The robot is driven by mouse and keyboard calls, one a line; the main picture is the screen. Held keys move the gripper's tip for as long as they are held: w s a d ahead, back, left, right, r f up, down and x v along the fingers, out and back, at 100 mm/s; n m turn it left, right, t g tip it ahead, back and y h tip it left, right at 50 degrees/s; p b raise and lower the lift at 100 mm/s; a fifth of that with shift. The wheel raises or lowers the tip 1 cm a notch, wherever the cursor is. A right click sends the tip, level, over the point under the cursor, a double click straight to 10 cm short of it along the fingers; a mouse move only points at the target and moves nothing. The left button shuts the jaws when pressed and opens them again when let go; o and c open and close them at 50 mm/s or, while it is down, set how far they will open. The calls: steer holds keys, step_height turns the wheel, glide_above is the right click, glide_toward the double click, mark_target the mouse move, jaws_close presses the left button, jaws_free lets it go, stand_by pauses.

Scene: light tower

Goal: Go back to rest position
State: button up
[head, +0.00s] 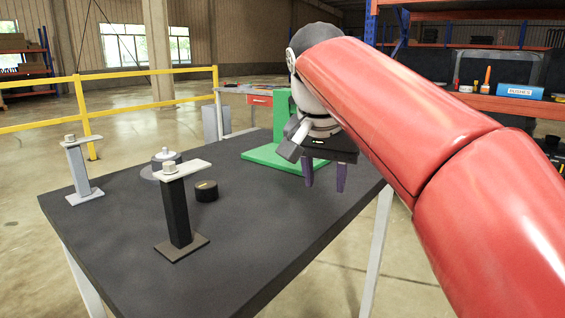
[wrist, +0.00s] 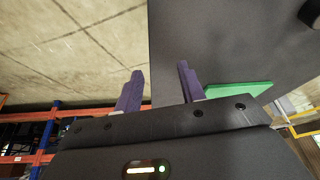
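My gripper (head: 325,176) hangs above the right edge of the dark table, in front of a green stand. Its two purple fingers are apart with nothing between them, and they also show in the wrist view (wrist: 158,88). The dark table (head: 120,240) bears a black post with a flat light top (head: 178,215) near its front and a grey post (head: 78,170) at the left. A black round piece (head: 206,191) lies beside the black post. A grey round piece with a white knob (head: 166,158) sits behind it, partly hidden. My arm hides part of the green stand (head: 265,155).
A yellow railing (head: 120,112) runs behind the table at the left. A workbench with a red drawer (head: 258,99) stands behind.

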steer(key=s+d+f+n, duration=0.2)
steer(key=s+d+f, duration=0.2)
steer(key=s+f, duration=0.5)
steer(key=s+d+f+n+t+y, duration=0.1)
steer(key=s+d+f, duration=0.3)
steer(key=s+f, duration=0.5)
step_height(320, 180, down, 5)
steer(key=shift+s+d+f+n+t, duration=0.2)
steer(key=shift+s+n+t, duration=0.15)
steer(key=shift+n, duration=0.45)
